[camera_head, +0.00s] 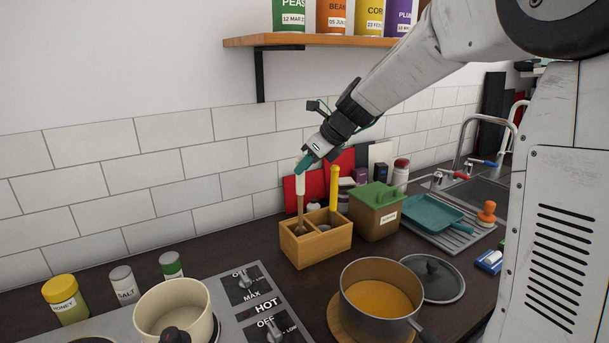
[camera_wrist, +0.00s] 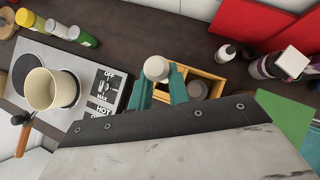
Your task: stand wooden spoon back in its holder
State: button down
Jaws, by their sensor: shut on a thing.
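The wooden spoon (camera_head: 300,207) has a white handle end and a brown shaft and hangs nearly upright, bowl down. Its bowl is at the opening of the left compartment of the wooden holder (camera_head: 318,252); I cannot tell if it touches the bottom. My gripper (camera_head: 304,165) is shut on the top of the white handle. In the wrist view the spoon's pale end (camera_wrist: 157,68) sits between the teal fingers of my gripper (camera_wrist: 161,86), with the holder (camera_wrist: 206,71) below and behind.
A yellow-handled utensil (camera_head: 333,189) stands in the holder's right compartment. A wooden canister (camera_head: 376,221) is just right of the holder. A pot of orange soup (camera_head: 381,298) and a glass lid (camera_head: 434,278) are in front. A shelf (camera_head: 320,40) with tins is above.

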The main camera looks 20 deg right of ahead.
jog(key=shift+f, duration=1.15)
jog(key=shift+f, duration=0.15)
jog(key=c, duration=1.3)
grip_release()
